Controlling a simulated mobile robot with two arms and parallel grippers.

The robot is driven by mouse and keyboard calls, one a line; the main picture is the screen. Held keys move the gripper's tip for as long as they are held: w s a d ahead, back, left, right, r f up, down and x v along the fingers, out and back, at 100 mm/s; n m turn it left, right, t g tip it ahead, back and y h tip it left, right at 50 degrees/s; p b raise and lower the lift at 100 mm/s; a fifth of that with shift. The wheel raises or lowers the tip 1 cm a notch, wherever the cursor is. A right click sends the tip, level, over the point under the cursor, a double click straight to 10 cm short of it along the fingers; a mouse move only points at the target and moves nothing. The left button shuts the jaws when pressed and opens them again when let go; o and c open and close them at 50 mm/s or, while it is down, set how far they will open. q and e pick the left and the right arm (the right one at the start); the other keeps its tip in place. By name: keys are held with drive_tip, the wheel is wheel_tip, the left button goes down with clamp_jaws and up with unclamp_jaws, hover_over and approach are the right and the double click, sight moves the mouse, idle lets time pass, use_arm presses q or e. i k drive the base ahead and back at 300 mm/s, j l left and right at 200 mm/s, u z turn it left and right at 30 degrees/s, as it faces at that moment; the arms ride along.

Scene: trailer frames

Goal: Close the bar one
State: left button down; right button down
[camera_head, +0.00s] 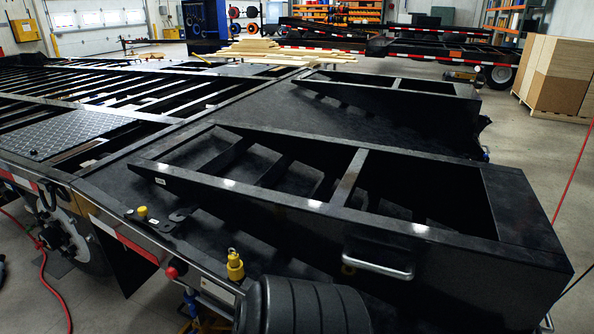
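A black trailer frame (120,178) fills the left and middle of the head view. Two black ramp-like frames with open bays lie at its near end: a near one (300,200) and a farther one (400,92). The near one has a silver handle (378,268) on its side. A yellow latch-like fitting (235,264), a smaller yellow knob (142,212) and a red knob (171,272) sit along the trailer's edge. I cannot tell which part is bar one or whether it is open. Neither of my grippers shows.
A black ribbed rounded shape (305,306) blocks the bottom middle. A wheel (68,240) and a red hose (42,275) are at left. Wooden planks (270,50) lie on the trailer. Brown boxes (557,72) stand at right. Grey floor (535,160) is clear at right.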

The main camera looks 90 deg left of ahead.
sight(141, 217)
drive_tip(key=u, duration=3.75)
